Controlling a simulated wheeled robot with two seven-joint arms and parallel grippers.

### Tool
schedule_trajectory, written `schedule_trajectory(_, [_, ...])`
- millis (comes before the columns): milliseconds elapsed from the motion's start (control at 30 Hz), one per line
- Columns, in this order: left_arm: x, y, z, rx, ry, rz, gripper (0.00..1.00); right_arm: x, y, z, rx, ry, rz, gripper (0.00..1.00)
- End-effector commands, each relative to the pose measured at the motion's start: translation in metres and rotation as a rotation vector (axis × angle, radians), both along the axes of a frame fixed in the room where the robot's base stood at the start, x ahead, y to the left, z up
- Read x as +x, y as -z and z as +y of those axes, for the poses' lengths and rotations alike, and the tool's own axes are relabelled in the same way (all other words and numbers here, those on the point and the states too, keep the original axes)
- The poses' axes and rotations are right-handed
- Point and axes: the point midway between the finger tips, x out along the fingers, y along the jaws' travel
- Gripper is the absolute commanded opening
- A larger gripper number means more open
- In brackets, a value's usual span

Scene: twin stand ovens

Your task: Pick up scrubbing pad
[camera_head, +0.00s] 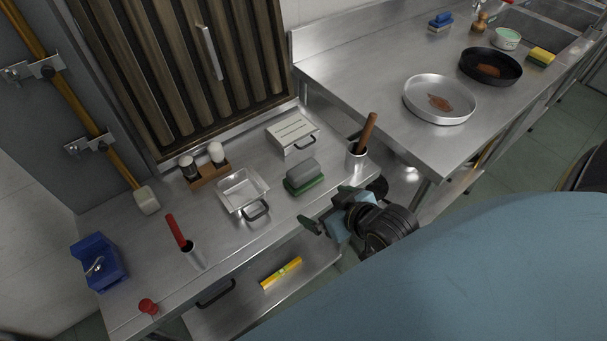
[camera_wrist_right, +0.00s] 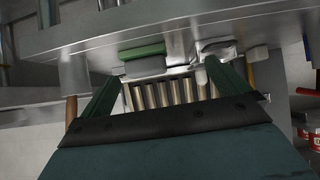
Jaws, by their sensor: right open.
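The scrubbing pad (camera_head: 302,172), a grey block on a green base, lies on the steel counter near its front edge. It also shows in the right wrist view (camera_wrist_right: 143,52), beyond the fingertips and slightly left of centre, with its green and grey layers visible. My right gripper (camera_head: 329,207) is open and empty, in front of the pad and to its lower right in the head view, apart from it. Its two green fingers (camera_wrist_right: 162,72) are spread wide in the wrist view. My left gripper is not in view.
A steel pan with a black handle (camera_head: 243,189) stands left of the pad, and a lidded box (camera_head: 292,132) is behind it. A metal cup with a wooden-handled tool (camera_head: 357,158) stands to the right. A lower shelf (camera_head: 312,266) holds a yellow item (camera_head: 281,273).

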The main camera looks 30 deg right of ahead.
Motion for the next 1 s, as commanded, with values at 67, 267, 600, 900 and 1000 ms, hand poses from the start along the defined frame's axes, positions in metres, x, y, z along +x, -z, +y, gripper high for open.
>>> schedule_trajectory(67, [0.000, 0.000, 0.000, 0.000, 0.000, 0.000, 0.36, 0.012, -0.002, -0.012, 0.011, 0.009, -0.081, 1.00])
schedule_trajectory(267, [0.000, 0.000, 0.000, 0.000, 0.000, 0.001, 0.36, 0.029, -0.010, -0.030, 0.039, 0.022, -0.228, 1.00])
schedule_trajectory(600, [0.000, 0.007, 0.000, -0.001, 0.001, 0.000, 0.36, 0.073, 0.005, -0.030, 0.044, 0.026, -0.260, 1.00])
schedule_trajectory(900, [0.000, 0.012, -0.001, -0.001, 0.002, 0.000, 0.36, 0.105, 0.019, -0.027, 0.044, 0.025, -0.256, 1.00])
schedule_trajectory(1000, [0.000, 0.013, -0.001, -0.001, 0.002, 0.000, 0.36, 0.111, 0.021, -0.027, 0.044, 0.025, -0.256, 1.00])
